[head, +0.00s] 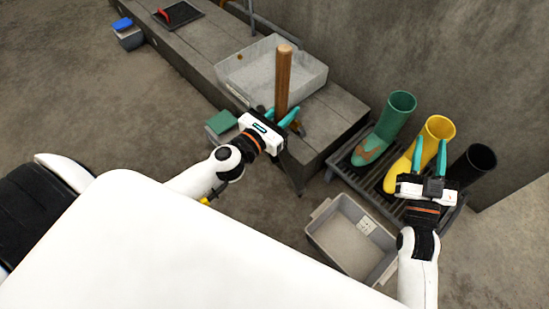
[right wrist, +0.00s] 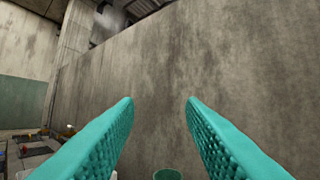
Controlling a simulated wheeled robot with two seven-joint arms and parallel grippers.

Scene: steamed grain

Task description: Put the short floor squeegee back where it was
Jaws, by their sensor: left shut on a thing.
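The short floor squeegee (head: 284,75) shows as an upright wooden handle in the head view. My left gripper (head: 284,111) is shut on this handle, near the front edge of the grey ledge. The squeegee's lower end is mostly hidden behind the gripper, so I cannot tell whether it touches the ledge. My right gripper (head: 431,141) is open and empty, in front of the yellow boot in the head view. In the right wrist view its spread fingers (right wrist: 160,101) face the concrete wall with nothing between them.
A pale grey basin (head: 258,88) sits on the concrete ledge (head: 338,128) behind the handle. Green (head: 388,125), yellow (head: 439,128) and black (head: 480,158) boots stand on a dark rack. A grey tub (head: 322,236) and a green-topped box (head: 221,122) are on the floor. The wall is close behind.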

